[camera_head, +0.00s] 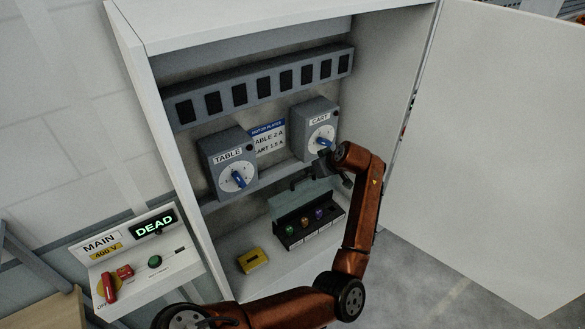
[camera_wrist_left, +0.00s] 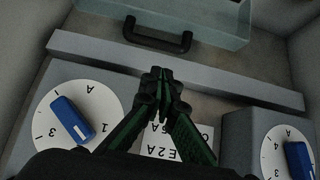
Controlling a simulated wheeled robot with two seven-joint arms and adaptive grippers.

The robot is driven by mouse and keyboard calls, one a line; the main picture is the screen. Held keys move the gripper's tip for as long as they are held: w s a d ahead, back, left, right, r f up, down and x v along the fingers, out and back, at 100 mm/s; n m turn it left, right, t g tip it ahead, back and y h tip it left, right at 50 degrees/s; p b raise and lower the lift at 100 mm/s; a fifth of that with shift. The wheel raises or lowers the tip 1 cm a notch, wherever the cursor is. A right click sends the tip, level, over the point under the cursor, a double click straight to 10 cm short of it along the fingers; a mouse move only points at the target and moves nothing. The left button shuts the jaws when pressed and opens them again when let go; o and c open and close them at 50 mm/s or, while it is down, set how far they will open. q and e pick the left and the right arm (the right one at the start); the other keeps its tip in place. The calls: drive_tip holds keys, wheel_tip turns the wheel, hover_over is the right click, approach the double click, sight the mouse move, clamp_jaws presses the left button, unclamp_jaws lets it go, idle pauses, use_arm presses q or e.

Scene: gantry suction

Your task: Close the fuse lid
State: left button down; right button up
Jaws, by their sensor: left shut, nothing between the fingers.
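The fuse box (camera_head: 310,238) stands on the cabinet's lower floor, with several coloured fuses in its row. Its lid (camera_head: 292,198), grey-green and see-through, stands raised at the back of the box. In the left wrist view the lid (camera_wrist_left: 215,22) is at the top, with a dark handle (camera_wrist_left: 158,40) on its near edge. My left gripper (camera_head: 318,170) is shut and empty, above the lid near the CART switch. In the wrist view its fingertips (camera_wrist_left: 160,74) are together, below the handle and apart from it in the picture. My right gripper is not in view.
The TABLE switch (camera_head: 237,178) and CART switch (camera_head: 321,140) stick out above a grey ledge (camera_wrist_left: 90,58). A yellow block (camera_head: 253,260) lies left of the fuse box. The cabinet door (camera_head: 490,140) is open at right. The MAIN panel (camera_head: 140,260) reads DEAD.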

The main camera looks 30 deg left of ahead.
use_arm(q)
drive_tip(key=x, duration=0.3)
drive_tip(key=p+x, duration=0.1)
drive_tip(key=x, duration=0.2)
drive_tip(key=s+p+x, duration=0.1)
drive_tip(key=x, duration=0.2)
drive_tip(key=shift+a, duration=0.35)
drive_tip(key=shift+w+a+f, duration=0.15)
drive_tip(key=shift+a+f, duration=0.15)
drive_tip(key=shift+f, duration=0.05)
